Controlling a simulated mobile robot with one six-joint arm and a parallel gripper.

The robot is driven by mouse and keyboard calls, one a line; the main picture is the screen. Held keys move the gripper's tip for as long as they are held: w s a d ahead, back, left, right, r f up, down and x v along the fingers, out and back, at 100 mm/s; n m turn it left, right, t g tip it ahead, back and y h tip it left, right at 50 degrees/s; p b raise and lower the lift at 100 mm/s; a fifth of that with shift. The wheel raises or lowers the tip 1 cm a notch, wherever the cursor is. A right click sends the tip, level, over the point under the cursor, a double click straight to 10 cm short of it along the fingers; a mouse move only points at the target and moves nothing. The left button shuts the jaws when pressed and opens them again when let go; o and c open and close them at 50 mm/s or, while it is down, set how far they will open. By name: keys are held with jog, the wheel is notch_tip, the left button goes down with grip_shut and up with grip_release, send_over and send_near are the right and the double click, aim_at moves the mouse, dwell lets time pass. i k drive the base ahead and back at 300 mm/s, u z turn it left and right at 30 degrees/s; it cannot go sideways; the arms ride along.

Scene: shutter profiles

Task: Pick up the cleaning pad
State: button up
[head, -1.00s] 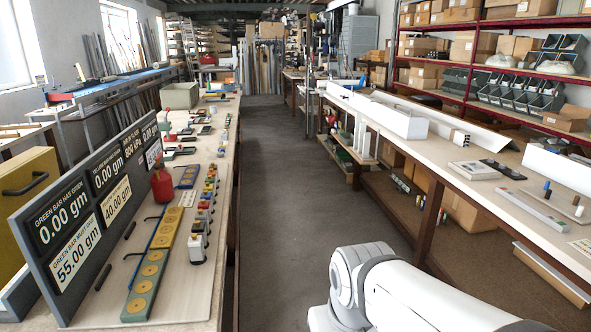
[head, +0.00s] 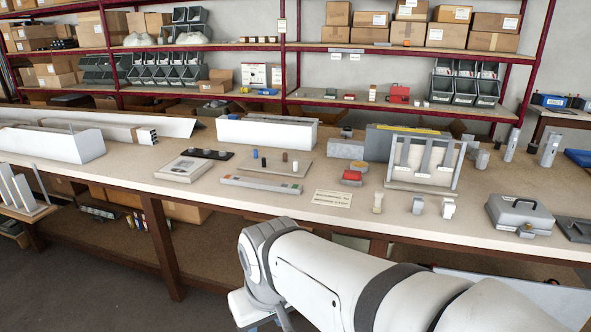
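I cannot tell for sure which object is the cleaning pad. A small red-topped block (head: 351,177) lies near the middle of the long pale workbench (head: 130,168), and small pale and grey pieces lie to its right: one with a yellowish top (head: 377,203), a grey one (head: 417,206) and a whitish one (head: 448,208). My white arm reaches in from the lower right, in front of the bench. My gripper's fingers are not visible; the arm's far end runs down out of the picture.
A grey case (head: 519,215) stands on the bench's right part, with a rack of upright grey pieces (head: 422,165) behind the small pieces. A paper sign (head: 332,198) lies near the front edge. Long white profiles (head: 50,142) fill the left. Red shelving with boxes (head: 475,30) stands behind.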

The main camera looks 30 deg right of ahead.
aim_at(350, 177)
jog(key=z, duration=0.8)
jog(key=i, duration=1.5)
jog(key=z, duration=0.55)
jog(key=i, duration=0.45)
jog(key=k, duration=0.85)
jog(key=z, duration=0.15)
jog(key=i, duration=0.85)
